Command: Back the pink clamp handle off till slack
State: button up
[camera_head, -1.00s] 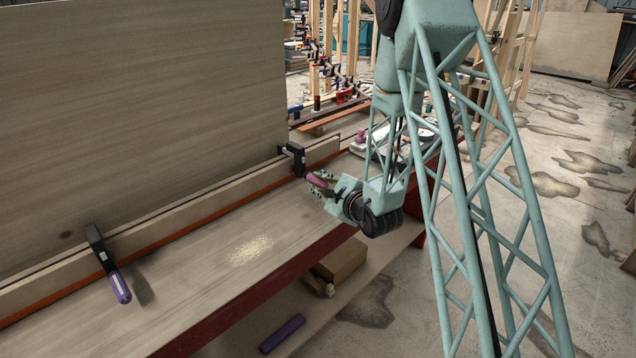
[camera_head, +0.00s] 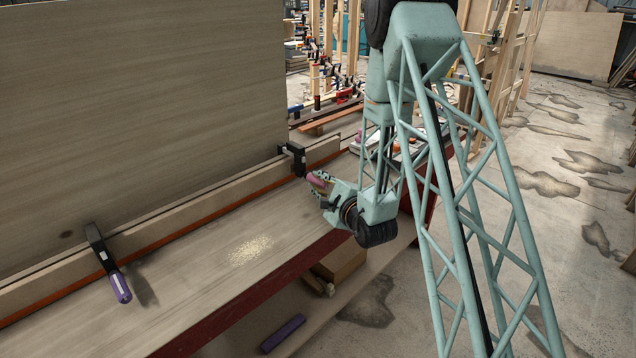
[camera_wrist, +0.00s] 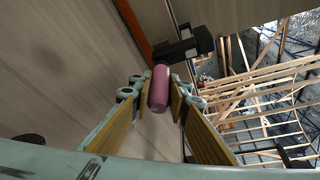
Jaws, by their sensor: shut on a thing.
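The pink clamp handle (camera_head: 318,182) points out from a black clamp (camera_head: 293,158) set on the wooden strip along the bench's back. My gripper (camera_head: 322,186) is around the handle from its free end and is shut on it. In the wrist view the pink handle (camera_wrist: 160,86) lies between the two yellow-padded fingers of my gripper (camera_wrist: 160,100), with the black clamp body (camera_wrist: 184,46) just beyond. How tightly the clamp grips the strip cannot be seen.
A second clamp (camera_head: 102,250) with a purple handle (camera_head: 120,288) is on the strip at the left. A pile of sawdust (camera_head: 250,250) lies on the bench top.

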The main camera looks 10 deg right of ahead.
jog(key=o, duration=0.8)
jog(key=shift+o, duration=0.2)
jog(key=shift+s, duration=0.1)
jog(key=shift+v, duration=3.6)
